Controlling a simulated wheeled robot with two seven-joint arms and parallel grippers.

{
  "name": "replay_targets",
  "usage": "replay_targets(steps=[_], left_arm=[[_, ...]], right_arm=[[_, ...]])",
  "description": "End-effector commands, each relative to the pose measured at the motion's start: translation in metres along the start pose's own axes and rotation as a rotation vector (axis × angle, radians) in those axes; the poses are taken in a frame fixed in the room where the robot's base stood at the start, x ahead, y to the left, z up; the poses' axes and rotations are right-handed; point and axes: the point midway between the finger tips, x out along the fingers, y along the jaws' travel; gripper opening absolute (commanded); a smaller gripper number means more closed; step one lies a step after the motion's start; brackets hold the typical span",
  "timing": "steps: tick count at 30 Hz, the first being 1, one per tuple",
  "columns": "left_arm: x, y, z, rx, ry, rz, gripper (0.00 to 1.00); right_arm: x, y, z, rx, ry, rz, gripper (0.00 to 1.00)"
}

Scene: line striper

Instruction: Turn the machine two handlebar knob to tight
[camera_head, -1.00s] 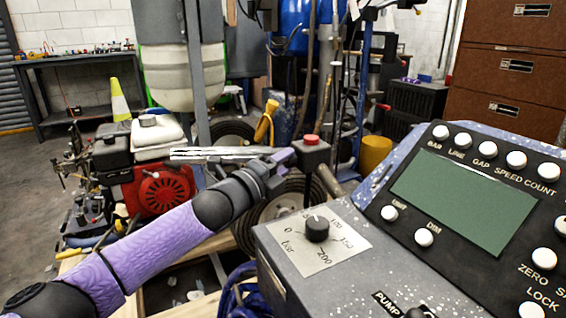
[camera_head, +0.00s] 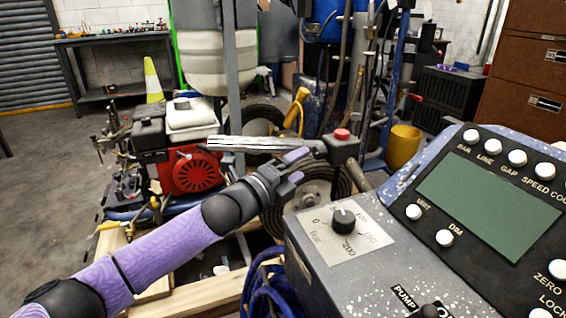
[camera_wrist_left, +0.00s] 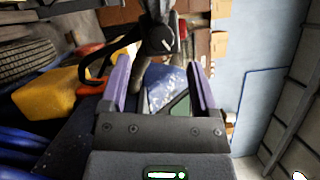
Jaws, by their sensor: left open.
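My left gripper (camera_head: 300,166) is open and empty in the head view, its two purple fingers apart. It is just left of and below the dark handlebar block with a red button (camera_head: 341,134). The grey handlebar (camera_head: 262,144) runs left from this block. In the left wrist view, a black knob-like part with a white mark (camera_wrist_left: 163,42) appears beyond and between the open fingers (camera_wrist_left: 160,72); I see no contact. I cannot tell for sure that this is the handlebar knob, and no tight marking is legible. My right gripper is not in view.
A grey console with a black pressure dial (camera_head: 343,219) and a button panel with a green screen (camera_head: 489,206) fills the right front. A red engine (camera_head: 196,174) stands behind my left arm. Blue hose (camera_head: 268,285) hangs below. Open floor (camera_head: 45,190) lies at left.

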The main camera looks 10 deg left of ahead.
Motion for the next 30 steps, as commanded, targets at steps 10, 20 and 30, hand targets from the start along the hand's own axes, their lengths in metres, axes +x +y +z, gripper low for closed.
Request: replay_targets(steps=[10, 20, 30], left_arm=[[-0.049, -0.002, 0.0, 0.0, 0.0, -0.002, 0.78], [-0.052, 0.005, 0.0, -0.012, -0.004, 0.008, 0.78], [-0.2, 0.272, -0.059, -0.778, -0.443, 0.583, 0.78]], right_arm=[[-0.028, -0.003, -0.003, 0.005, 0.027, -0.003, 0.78], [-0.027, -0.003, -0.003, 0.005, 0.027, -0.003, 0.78], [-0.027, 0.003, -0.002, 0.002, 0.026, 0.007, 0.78]])
